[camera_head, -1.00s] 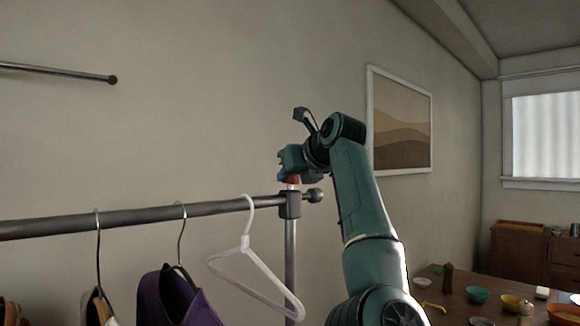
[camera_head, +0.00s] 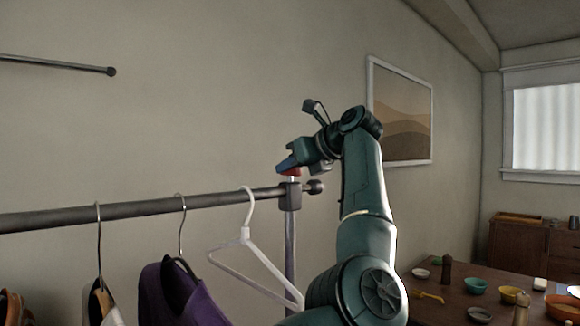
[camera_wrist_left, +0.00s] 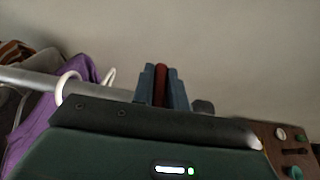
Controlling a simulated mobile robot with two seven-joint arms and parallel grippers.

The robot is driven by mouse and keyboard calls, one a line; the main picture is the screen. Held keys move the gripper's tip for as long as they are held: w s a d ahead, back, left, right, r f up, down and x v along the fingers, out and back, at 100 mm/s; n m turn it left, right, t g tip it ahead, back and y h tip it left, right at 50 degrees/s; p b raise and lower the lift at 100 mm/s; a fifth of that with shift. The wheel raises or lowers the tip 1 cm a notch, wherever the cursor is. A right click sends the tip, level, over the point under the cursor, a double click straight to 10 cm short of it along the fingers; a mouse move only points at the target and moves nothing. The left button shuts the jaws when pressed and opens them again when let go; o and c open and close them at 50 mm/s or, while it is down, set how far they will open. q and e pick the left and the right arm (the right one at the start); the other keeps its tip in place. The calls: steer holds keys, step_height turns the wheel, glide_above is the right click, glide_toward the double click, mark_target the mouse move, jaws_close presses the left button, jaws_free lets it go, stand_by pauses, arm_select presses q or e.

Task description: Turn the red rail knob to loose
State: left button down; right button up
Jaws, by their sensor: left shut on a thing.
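The red rail knob (camera_head: 293,173) sits on top of the dark bracket where the clothes rail (camera_head: 150,209) meets its upright post (camera_head: 290,235). My left gripper (camera_head: 287,166) reaches it from the right at the rail's end. In the left wrist view the gripper's blue fingers (camera_wrist_left: 162,88) are shut on the knob (camera_wrist_left: 161,84), one on each side. The fingers partly hide the knob in the head view. I cannot read any marking on it. My right gripper is not in view.
A white hanger (camera_head: 245,236) hangs close to the post, left of my arm. A purple garment (camera_head: 185,298) hangs further left. A table (camera_head: 455,295) with several bowls stands at lower right. A wall rod (camera_head: 60,67) is at upper left.

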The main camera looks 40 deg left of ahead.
arm_select(q)
steer(key=c, duration=1.4)
jaws_free()
steer(key=w+v, duration=0.1)
steer(key=v, duration=1.2)
steer(key=shift+s, duration=0.45)
steer(key=shift+d, duration=0.15)
